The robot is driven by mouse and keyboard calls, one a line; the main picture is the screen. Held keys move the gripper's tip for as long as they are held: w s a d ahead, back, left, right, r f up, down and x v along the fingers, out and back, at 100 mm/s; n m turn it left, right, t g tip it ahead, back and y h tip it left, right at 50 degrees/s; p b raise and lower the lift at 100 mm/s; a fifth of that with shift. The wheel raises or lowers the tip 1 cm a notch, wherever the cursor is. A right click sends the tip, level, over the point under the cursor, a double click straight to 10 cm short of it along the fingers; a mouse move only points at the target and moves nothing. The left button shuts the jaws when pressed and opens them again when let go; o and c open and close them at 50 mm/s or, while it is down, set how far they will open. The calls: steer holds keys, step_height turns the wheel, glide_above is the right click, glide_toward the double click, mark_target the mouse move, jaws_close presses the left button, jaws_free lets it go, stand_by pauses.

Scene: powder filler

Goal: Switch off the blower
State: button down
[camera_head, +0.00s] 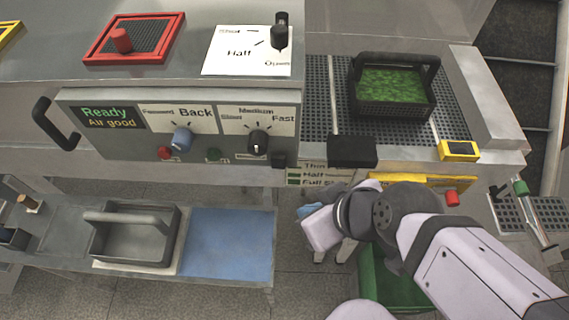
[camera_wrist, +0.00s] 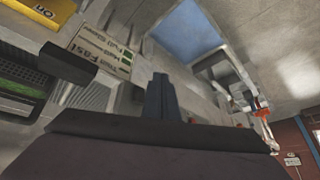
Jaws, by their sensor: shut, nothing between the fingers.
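No control carries a readable blower label, so I cannot tell which one is the blower's switch. A yellow part marked "On" (camera_wrist: 32,18) shows at the upper left of the wrist view. In the head view, a yellow panel (camera_head: 425,180) with a red button (camera_head: 452,198) sits under the right table's front edge, partly behind my arm. A small yellow box (camera_head: 459,150) with a dark window is on that edge. My gripper (camera_wrist: 160,82) is shut and empty, its dark fingers together in the wrist view. In the head view my wrist hides the fingers.
The control panel (camera_head: 210,122) reads "Ready, All good" and has blue and black knobs. A black handled basket (camera_head: 392,112) with green contents stands on the perforated table. A black block (camera_head: 352,151) juts from its front edge. A grey tray (camera_head: 137,248) and blue mat (camera_head: 228,243) lie lower left.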

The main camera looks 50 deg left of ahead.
steer(key=a+r+n, duration=0.1)
steer(key=n, duration=0.2)
steer(key=a+r+n+y, duration=0.1)
steer(key=n, duration=0.2)
steer(key=w+a+n, duration=0.1)
steer(key=n, duration=0.2)
steer(key=shift+w+a+r+y, duration=0.1)
steer(key=shift+a+r+y, duration=0.1)
steer(key=shift+r+y, duration=0.2)
steer(key=shift+f, duration=0.1)
steer(key=b, duration=0.9)
glide_above(283, 168)
steer(key=s+d, duration=0.2)
steer(key=shift+s+d+f, duration=0.1)
steer(key=shift+f, duration=1.65)
steer(key=shift+s+d+f, duration=0.1)
steer(key=shift+f, duration=1.65)
